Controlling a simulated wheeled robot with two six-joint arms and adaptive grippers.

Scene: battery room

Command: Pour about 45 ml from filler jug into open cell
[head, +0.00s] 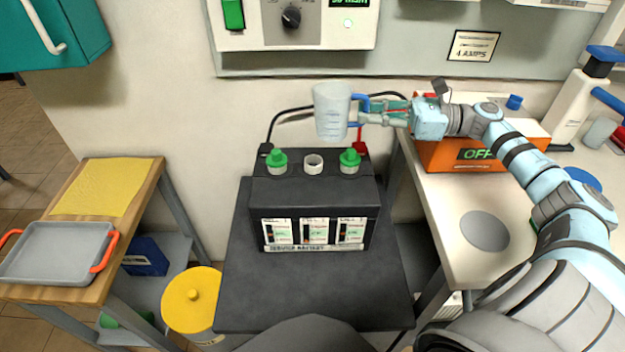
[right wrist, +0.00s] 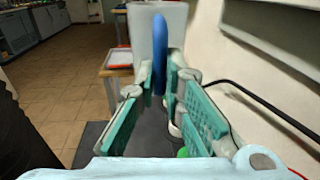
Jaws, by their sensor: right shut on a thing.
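The filler jug (head: 331,112) is a translucent pale cup with a blue handle, held upright above the battery (head: 315,208). My right gripper (head: 362,112) is shut on the jug's blue handle, which also shows between the fingers in the right wrist view (right wrist: 160,55). The open cell (head: 313,164) is the middle white-rimmed opening on the black battery's top, between two green caps (head: 276,161) (head: 350,160). The jug is above and slightly right of this opening, apart from it. The liquid level inside the jug cannot be made out. My left gripper is not in view.
A black cable and a red clamp (head: 361,148) are behind the battery. An orange unit reading OFF (head: 480,150) stands on the right bench. A grey tray (head: 62,252) and yellow cloth (head: 103,186) lie on the left wooden table. A yellow lidded bin (head: 190,300) stands below.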

